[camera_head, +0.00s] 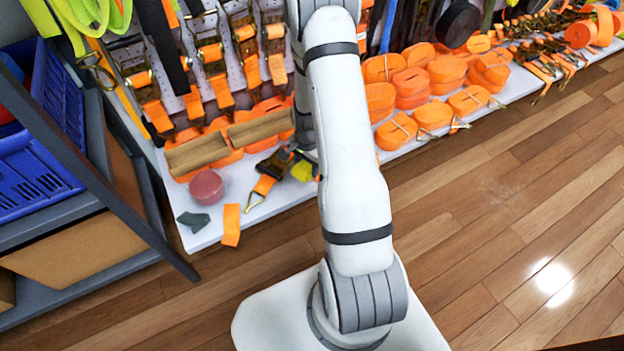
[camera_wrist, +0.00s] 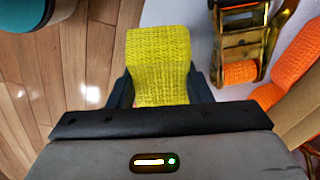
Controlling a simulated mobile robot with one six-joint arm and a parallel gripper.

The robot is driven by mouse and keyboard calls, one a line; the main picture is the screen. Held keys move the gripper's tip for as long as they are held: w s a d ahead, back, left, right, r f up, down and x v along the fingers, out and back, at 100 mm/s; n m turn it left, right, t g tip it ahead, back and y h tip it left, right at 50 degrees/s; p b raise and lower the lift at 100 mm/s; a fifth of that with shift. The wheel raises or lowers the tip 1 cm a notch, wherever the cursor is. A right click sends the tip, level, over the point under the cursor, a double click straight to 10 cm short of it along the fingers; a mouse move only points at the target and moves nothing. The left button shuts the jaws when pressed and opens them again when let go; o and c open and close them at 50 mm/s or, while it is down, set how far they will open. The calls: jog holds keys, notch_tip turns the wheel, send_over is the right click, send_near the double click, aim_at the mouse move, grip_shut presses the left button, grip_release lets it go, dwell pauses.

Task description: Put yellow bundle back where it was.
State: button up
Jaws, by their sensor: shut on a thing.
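The yellow bundle (camera_wrist: 158,55) is a woven block held between the two dark fingers of my gripper (camera_wrist: 160,90) in the wrist view. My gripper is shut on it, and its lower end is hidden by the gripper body. In the head view a small yellow part (camera_head: 302,171) shows beside my arm, above the front of the white shelf board. My arm hides most of the gripper there. I cannot tell whether the bundle touches the board.
Orange strap rolls (camera_head: 432,80) fill the white board (camera_head: 270,207) to the right. A ratchet buckle (camera_wrist: 238,35) is close right. A blue crate (camera_head: 45,165) stands at far left.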

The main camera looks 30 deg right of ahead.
aim_at(308, 183)
jog(key=shift+f+b, duration=0.85)
jog(key=shift+f, duration=2.25)
jog(key=shift+f, duration=0.1)
jog(key=shift+f, duration=0.15)
jog(key=o, duration=1.1)
